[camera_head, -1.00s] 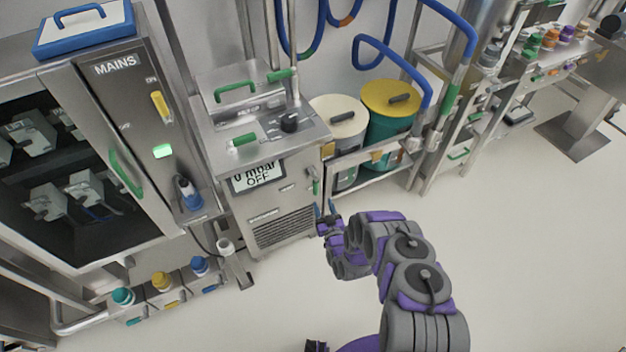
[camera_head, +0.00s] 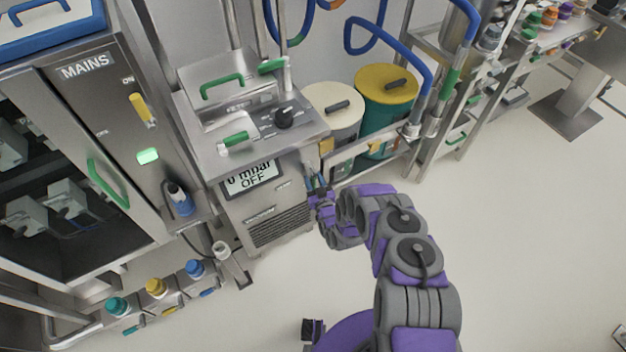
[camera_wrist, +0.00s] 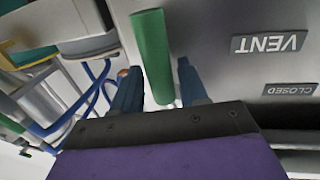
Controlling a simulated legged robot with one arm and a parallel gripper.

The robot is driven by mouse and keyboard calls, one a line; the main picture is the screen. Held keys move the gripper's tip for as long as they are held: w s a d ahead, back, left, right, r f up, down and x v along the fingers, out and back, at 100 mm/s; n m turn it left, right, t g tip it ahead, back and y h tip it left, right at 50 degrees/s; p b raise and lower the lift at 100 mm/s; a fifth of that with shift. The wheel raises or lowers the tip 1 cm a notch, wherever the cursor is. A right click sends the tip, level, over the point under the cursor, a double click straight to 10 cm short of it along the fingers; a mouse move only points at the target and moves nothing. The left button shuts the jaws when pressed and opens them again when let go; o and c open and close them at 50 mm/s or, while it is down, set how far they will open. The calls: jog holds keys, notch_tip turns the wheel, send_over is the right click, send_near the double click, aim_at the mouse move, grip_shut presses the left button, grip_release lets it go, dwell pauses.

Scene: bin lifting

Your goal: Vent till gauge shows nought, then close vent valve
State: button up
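The pump cabinet (camera_head: 285,215) has a display (camera_head: 252,180) reading "0 mbar" and "OFF". In the wrist view, the green vent valve handle (camera_wrist: 153,55) hangs on the metal front beside an upside-down "VENT" label (camera_wrist: 270,43). An upside-down "CLOSED" label (camera_wrist: 290,90) sits below that. My gripper (camera_head: 318,184) is at the cabinet's right front edge and mostly covers the handle in the head view. In the wrist view, the blue fingers of my gripper (camera_wrist: 158,72) are apart, with the handle's lower end between them. A small gap shows on the right; contact on the left is unclear.
The MAINS cabinet (camera_head: 85,70) stands at the left with a lit green indicator (camera_head: 148,156). A cream-lidded drum (camera_head: 333,100) and a yellow-lidded drum (camera_head: 386,84) stand on a low rack to the right.

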jog(key=shift+a, duration=0.1)
grip_shut()
